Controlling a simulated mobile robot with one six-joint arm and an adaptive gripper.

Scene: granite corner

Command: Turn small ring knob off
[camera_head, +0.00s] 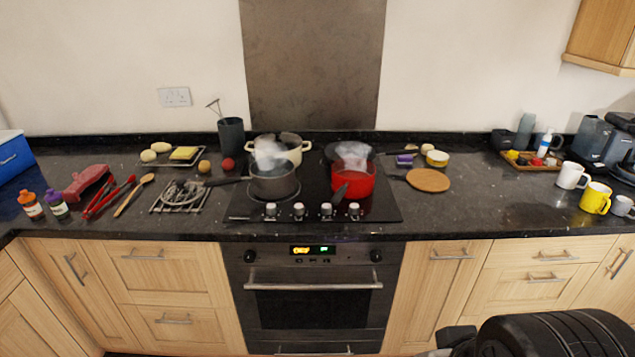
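A black hob (238,210) is set in the dark counter, with a row of several silver knobs along its front edge: a far left knob (270,211), a second knob (299,210), a third knob (326,211) and a far right knob (354,211). I cannot tell which knob serves the small ring, or how each is turned. A grey pot (274,186) and a red pot (352,181) stand at the front of the hob, with whitish steam above them. A cream pot (296,150) stands behind. My gripper is not visible.
A black part of my arm fills the bottom right corner. An oven (314,305) with a lit display is below the hob. Mugs (596,197) stand far right.

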